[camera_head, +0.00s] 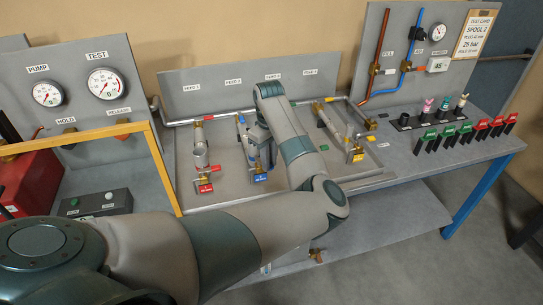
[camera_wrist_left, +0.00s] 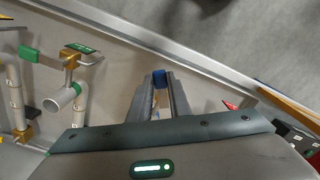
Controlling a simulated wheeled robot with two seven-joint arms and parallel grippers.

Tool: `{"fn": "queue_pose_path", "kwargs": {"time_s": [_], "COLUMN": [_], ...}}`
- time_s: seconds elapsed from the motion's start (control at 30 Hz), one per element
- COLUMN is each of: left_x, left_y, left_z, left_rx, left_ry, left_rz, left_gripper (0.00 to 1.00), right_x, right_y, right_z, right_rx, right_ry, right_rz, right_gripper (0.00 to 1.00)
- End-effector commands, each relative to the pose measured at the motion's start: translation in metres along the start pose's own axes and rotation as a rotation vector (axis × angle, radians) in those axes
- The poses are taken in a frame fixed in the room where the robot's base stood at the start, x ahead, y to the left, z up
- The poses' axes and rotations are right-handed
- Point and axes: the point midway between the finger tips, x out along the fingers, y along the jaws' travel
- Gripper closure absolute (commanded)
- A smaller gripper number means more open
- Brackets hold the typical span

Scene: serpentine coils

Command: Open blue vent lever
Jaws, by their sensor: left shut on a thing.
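My left arm reaches over the grey coil bench in the head view. My left gripper (camera_head: 262,158) points down at the second pipe run, partly hidden by my own wrist and forearm. The blue tag (camera_head: 260,177) of that run shows at the front of the bench in the head view. How far the lever is turned cannot be told. My right gripper is not in view.
A red-tagged run (camera_head: 205,188) stands left of the blue one. A green lever (camera_wrist_left: 25,53) and its pipes lie left in the left wrist view. A yellow frame (camera_head: 165,165) stands beside the gauge panel (camera_head: 85,85). Several green and red handles (camera_head: 465,132) line the right.

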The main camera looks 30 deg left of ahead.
Motion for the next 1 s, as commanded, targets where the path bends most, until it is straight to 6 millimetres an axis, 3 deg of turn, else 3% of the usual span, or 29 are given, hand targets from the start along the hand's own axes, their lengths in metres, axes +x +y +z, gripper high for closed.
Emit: {"fn": "queue_pose_path", "kwargs": {"time_s": [0.5, 1.0], "left_x": [-0.001, -0.002], "left_y": [-0.02, -0.024], "left_z": [-0.006, -0.008], "left_rx": [0.435, 0.563], "left_ry": [0.004, 0.004], "left_rz": [0.001, 0.002], "left_gripper": [1.0, 1.0], "right_x": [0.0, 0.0], "right_y": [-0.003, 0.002], "right_z": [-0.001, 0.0], "right_rx": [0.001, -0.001], "right_ry": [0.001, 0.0], "right_rz": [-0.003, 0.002], "right_gripper": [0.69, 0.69]}}
